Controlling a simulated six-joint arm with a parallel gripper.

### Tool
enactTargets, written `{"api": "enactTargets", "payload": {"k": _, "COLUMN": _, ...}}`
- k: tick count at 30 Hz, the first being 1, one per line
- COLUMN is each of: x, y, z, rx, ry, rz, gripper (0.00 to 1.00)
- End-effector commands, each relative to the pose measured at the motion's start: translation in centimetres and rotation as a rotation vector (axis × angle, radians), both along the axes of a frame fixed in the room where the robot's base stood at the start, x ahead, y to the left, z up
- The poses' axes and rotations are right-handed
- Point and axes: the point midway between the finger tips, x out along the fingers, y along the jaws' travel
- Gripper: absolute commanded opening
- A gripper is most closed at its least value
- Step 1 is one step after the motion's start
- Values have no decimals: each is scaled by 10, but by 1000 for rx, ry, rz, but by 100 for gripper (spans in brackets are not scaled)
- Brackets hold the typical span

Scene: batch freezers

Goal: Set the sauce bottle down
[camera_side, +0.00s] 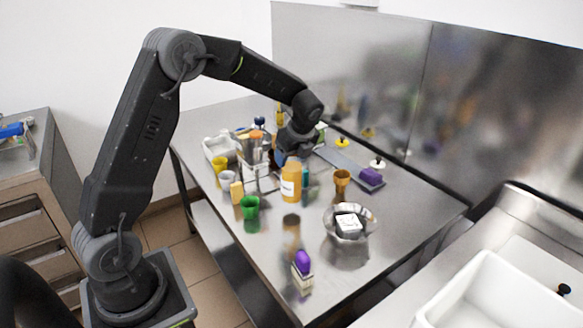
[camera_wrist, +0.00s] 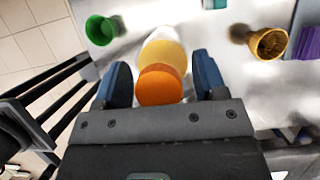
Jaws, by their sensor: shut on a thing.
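The sauce bottle (camera_side: 291,184) is yellow-orange with a pale label and stands upright under my gripper (camera_side: 289,160) in the side view. Its reflection lies a little below its base, so it appears to be held just above the steel table. In the wrist view, its orange cap (camera_wrist: 160,86) and yellow shoulder (camera_wrist: 164,55) sit between the two blue fingers of my gripper (camera_wrist: 161,76). My gripper is shut on the bottle. The bottle's base is hidden in the wrist view.
A green cup (camera_side: 250,207) stands to the left, and it also shows in the wrist view (camera_wrist: 101,30). A brown-gold cup (camera_side: 341,179) is to the right. A metal bowl (camera_side: 350,224) and a purple-topped item (camera_side: 302,272) are nearer the front. Crowded containers stand behind.

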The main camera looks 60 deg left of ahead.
Motion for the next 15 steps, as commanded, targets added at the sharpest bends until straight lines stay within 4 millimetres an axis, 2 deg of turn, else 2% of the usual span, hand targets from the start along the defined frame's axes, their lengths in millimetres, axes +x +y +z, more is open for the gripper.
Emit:
{"api": "enactTargets", "payload": {"k": 9, "x": 0, "y": 0, "z": -37, "rx": 0, "ry": -1, "rz": -1, "gripper": 12}}
{"api": "enactTargets", "payload": {"k": 15, "x": 0, "y": 0, "z": -38, "rx": 0, "ry": -3, "rz": -1, "gripper": 12}}
